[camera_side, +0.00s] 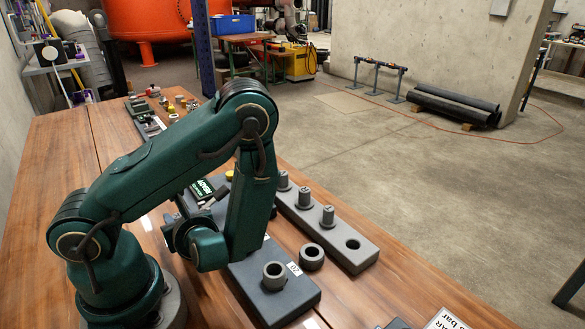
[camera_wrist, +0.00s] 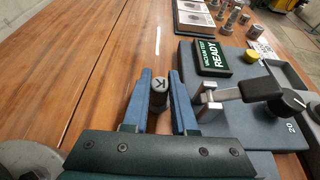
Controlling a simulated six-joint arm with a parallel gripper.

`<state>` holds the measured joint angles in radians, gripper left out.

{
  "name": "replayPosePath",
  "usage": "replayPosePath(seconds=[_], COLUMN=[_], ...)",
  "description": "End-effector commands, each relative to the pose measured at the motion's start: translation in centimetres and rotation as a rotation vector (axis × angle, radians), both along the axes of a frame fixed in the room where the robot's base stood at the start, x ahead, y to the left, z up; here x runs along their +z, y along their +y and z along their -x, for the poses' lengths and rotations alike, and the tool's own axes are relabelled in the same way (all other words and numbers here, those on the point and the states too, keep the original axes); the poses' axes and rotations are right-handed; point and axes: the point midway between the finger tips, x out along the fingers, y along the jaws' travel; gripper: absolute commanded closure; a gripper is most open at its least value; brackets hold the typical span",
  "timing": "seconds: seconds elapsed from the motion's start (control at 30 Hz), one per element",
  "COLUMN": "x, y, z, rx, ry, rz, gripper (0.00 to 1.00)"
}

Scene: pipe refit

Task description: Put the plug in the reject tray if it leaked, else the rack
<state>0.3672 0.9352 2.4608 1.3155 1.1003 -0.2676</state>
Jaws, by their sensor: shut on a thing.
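A grey plug (camera_wrist: 158,92) with a dark letter on its top is between the two blue fingers of my gripper (camera_wrist: 160,84) in the wrist view. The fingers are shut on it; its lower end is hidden. In the side view my gripper (camera_side: 180,236) is partly hidden behind my arm. The test station display (camera_wrist: 211,57) reads "VACUUM TEST READY". I cannot make out which container is the reject tray.
The dark station (camera_side: 250,290) carries a grey collar (camera_side: 274,274), and a loose ring (camera_side: 312,256) lies beside it. In the wrist view a lever (camera_wrist: 250,90), yellow button (camera_wrist: 251,55) and black knob (camera_wrist: 292,102) stand right of the fingers. The wooden table (camera_wrist: 75,75) is clear at left.

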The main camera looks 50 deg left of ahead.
Motion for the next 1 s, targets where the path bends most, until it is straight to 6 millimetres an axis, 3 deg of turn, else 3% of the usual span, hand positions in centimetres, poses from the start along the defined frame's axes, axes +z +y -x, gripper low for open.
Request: replayPosePath(seconds=[0.27, 0.7, 1.0], x=[1.4, 6.7, 9.1], y=[0.0, 0.0, 0.0], z=[-0.1, -0.1, -0.1], rx=[0.001, 0.002, 0.0], ry=[-0.005, -0.01, -0.005], rz=[0.001, 0.003, 0.001], gripper=[1.0, 1.0, 1.0])
